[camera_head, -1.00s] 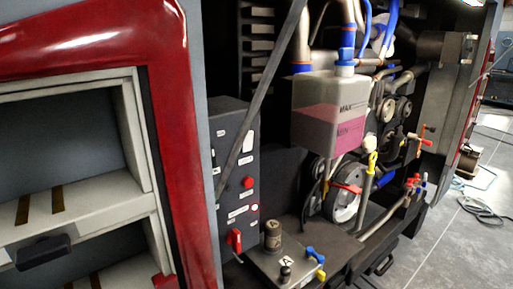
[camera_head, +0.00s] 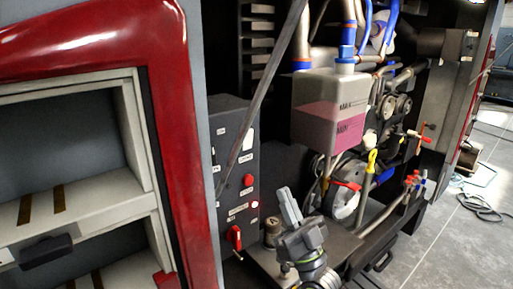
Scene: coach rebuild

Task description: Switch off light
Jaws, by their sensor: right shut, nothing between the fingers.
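The dark grey control panel (camera_head: 225,150) stands in the engine bay, left of centre. It carries a red button (camera_head: 248,180), a small red light (camera_head: 254,203) that looks lit with a pale centre, a red turn switch (camera_head: 235,238) low down, and several white labels. My right gripper (camera_head: 289,203) comes up from the bottom, right of the panel and apart from it. Its fingers are shut together, empty, and point up and slightly left. My left gripper is not in view.
A thin grey strut (camera_head: 262,90) slants across the panel's front. A tank with pink liquid (camera_head: 328,112) hangs above and right of my gripper. A black-brown cap (camera_head: 271,230) sits close left of the gripper. The red body frame (camera_head: 170,130) borders the panel's left.

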